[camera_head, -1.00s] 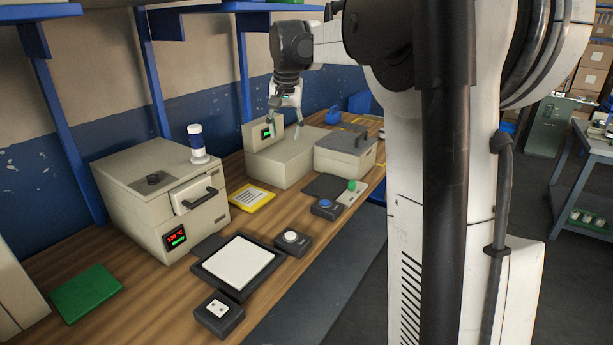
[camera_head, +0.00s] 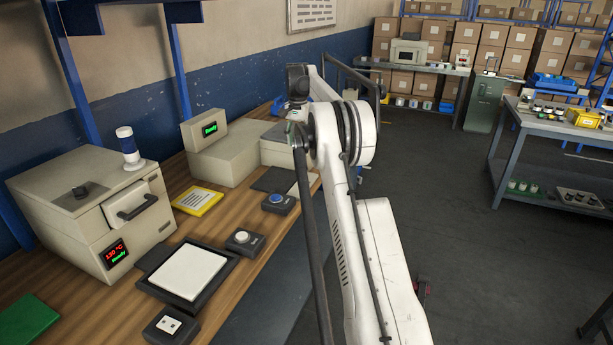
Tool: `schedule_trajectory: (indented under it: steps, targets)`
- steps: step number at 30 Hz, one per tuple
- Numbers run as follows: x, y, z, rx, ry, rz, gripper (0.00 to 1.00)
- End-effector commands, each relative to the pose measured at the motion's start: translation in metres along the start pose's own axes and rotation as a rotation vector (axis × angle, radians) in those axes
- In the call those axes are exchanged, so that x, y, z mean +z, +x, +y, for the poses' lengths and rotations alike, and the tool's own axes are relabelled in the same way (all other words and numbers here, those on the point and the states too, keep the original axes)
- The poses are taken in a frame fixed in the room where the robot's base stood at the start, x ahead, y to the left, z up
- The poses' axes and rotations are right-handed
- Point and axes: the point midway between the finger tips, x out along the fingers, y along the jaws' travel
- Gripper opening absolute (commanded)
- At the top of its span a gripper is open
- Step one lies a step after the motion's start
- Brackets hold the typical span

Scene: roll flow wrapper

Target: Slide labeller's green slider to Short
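A beige machine (camera_head: 225,162) with a raised screen (camera_head: 205,130) reading "Ready" in green stands at the back of the wooden bench. I cannot tell from its markings whether it is the labeller. The green slider and any "Short" mark are not visible now; my arm covers the bench area right of the blue button box (camera_head: 277,203), where a green knob showed earlier. My gripper is hidden behind my arm, so its fingers do not show.
A yellow-framed sheet (camera_head: 197,201), a white-topped pad (camera_head: 188,271), a white-button box (camera_head: 243,242) and a white-faced switch box (camera_head: 171,325) lie along the bench. Open floor (camera_head: 450,200) is at right.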

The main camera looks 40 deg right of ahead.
Motion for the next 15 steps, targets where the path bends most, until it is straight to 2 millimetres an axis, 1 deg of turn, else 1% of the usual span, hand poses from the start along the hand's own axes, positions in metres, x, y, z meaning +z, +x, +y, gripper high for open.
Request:
schedule_trajectory:
  steps: [1, 3, 8, 11, 15]
  targets:
    - [-0.004, 0.005, 0.003, 0.002, 0.009, -0.004, 0.4]
    - [-0.007, 0.009, 0.005, 0.005, 0.017, -0.008, 0.4]
    - [-0.009, 0.02, 0.006, 0.006, 0.021, -0.01, 0.4]
    - [-0.009, 0.032, 0.006, 0.006, 0.02, -0.01, 0.4]
    - [-0.008, 0.057, 0.006, 0.006, 0.02, -0.01, 0.4]
